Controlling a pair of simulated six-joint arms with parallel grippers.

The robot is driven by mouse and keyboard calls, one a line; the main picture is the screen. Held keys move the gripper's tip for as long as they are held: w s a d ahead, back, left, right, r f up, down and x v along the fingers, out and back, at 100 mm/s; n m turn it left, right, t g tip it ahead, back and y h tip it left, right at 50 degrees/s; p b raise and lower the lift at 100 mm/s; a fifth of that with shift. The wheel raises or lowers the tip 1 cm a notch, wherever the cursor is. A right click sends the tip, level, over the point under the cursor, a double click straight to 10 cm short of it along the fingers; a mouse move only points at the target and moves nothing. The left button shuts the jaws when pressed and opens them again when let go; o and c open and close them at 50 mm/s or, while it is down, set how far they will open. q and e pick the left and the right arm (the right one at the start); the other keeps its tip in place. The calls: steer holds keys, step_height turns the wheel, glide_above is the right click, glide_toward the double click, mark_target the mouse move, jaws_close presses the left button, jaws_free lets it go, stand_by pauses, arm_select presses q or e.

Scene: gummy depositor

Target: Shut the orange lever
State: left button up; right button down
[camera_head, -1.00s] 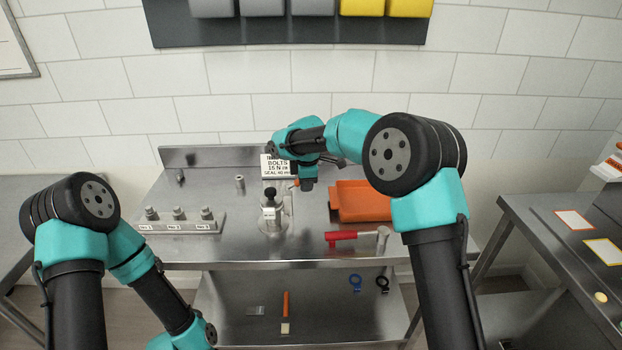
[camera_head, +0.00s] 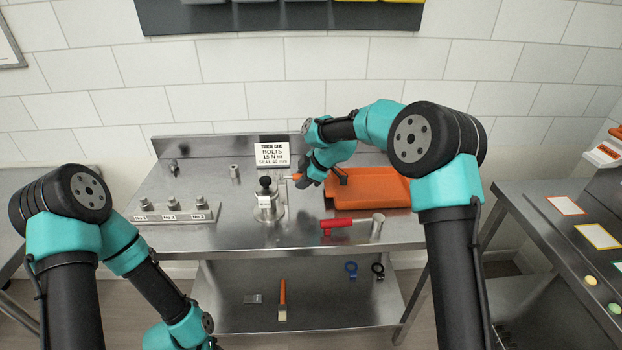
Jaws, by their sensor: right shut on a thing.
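The orange lever (camera_head: 295,176) shows as a small orange tip beside the metal depositor fitting (camera_head: 270,207), which has a black knob on top. My right gripper (camera_head: 302,181) reaches in from the right at the lever, just right of the fitting. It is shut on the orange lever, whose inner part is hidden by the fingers. My left arm is low at the left and its gripper is out of view below the frame.
A white sign (camera_head: 272,155) stands behind the fitting. A brush (camera_head: 282,300) lies on the lower shelf.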

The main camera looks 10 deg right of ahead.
stand_by(0.4)
steer(key=c, duration=0.9)
jaws_free()
steer(key=shift+c, duration=0.2)
steer(key=v, duration=1.7)
steer(key=shift+r, duration=0.15)
